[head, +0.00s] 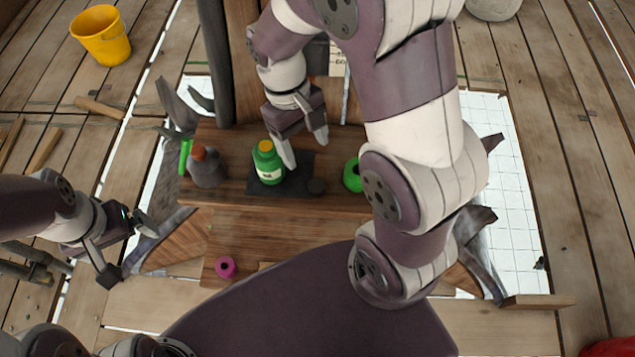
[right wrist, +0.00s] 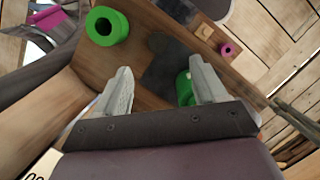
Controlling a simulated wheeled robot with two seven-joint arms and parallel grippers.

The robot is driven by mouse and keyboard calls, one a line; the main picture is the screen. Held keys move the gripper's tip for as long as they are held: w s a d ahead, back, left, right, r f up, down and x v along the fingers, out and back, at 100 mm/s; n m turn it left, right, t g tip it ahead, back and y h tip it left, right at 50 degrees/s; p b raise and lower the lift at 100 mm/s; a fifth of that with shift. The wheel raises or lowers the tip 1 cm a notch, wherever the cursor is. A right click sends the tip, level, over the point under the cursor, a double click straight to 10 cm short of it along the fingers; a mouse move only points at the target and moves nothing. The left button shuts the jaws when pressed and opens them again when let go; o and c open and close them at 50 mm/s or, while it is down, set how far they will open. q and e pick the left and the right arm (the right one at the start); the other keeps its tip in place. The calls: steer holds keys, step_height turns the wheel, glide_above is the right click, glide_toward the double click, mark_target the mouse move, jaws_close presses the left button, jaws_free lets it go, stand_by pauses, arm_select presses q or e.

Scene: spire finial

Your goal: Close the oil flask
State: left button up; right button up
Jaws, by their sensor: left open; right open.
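The green oil flask (head: 268,172) stands upright on a dark mat (head: 294,183) on the wooden bench. It has a white label and a yellow top; I cannot tell whether that top is a cap or an open neck. A small dark round piece (head: 317,186) lies on the mat to its right. My right gripper (head: 303,146) is open just right of the flask, one finger very near it. In the right wrist view the flask (right wrist: 184,88) is partly hidden behind a finger of the right gripper (right wrist: 160,72). My left gripper (head: 128,251) is open and empty at lower left.
A grey vessel with an orange-red top (head: 207,167) stands left of the mat. A green ring-like piece (head: 352,175) is to the right, partly behind my right arm. A magenta piece (head: 226,267) sits on the lower step. A yellow bucket (head: 101,36) stands far left.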

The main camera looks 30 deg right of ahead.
glide_above(317, 185)
steer(key=w, duration=0.2)
steer(key=f, duration=0.5)
steer(key=shift+s+a+f+b, duration=0.1)
steer(key=shift+s+a+b, duration=0.05)
steer(key=shift+a+b, duration=0.2)
steer(key=shift+s+f, duration=0.2)
steer(key=shift+f, duration=0.25)
arm_select(q)
steer(key=shift+d+f, duration=0.1)
steer(key=shift+f, duration=0.75)
arm_select(e)
steer(key=x, duration=0.5)
steer(key=shift+w+d+f+b, duration=0.15)
steer(key=shift+w+f+b, duration=0.1)
steer(key=shift+b, duration=0.15)
arm_select(q)
steer(key=shift+f, duration=0.45)
arm_select(e)
steer(key=c, duration=1.1)
